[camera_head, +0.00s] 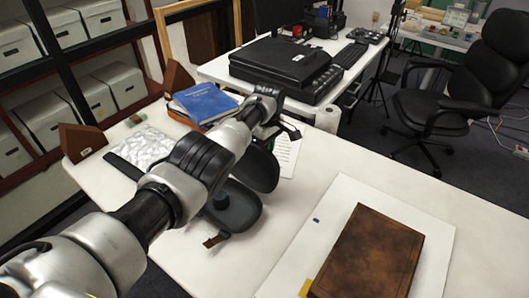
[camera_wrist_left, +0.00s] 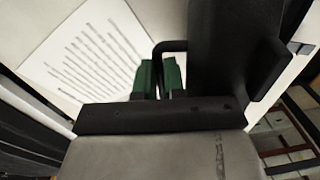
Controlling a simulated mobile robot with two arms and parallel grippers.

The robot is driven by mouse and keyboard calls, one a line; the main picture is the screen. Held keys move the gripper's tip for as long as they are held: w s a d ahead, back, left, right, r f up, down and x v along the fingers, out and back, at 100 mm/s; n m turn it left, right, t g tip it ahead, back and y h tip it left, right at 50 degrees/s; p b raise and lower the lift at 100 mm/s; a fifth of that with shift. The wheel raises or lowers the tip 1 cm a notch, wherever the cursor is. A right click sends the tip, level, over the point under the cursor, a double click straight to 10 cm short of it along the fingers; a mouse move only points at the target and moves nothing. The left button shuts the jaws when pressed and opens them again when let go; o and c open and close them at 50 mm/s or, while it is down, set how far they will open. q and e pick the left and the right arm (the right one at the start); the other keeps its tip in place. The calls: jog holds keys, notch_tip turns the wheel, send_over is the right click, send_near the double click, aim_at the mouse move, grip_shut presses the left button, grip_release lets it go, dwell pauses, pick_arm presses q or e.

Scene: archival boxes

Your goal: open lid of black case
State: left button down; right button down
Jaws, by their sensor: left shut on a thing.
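The black case (camera_head: 236,208) lies on the white table with a rounded bottom shell. Its rounded lid (camera_head: 262,170) is raised and tilted up from the bottom part, and a small teal item shows inside. My left arm reaches across above the case. In the left wrist view, the green-padded fingers of my left gripper (camera_wrist_left: 159,78) are shut on a thin black loop (camera_wrist_left: 172,46) beside a larger black part, which looks like the case's lid. The exact contact is hidden in the head view. My right gripper is not in view.
A blue book (camera_head: 207,101) and a printed sheet (camera_head: 286,152) lie behind the case. A bubble-wrapped item (camera_head: 140,147) lies to the left. A brown leather box (camera_head: 370,255) rests on a white board at right. Clear tabletop lies between case and board.

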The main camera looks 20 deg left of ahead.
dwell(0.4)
pick_arm(q)
jog(key=c, duration=1.2)
grip_release()
jog(key=shift+w+d, duration=0.1)
notch_tip(320, 180, up, 11)
jog(key=shift+w+d+p, duration=0.15)
jog(key=shift+w+p, duration=0.2)
jog(key=shift+f, duration=0.15)
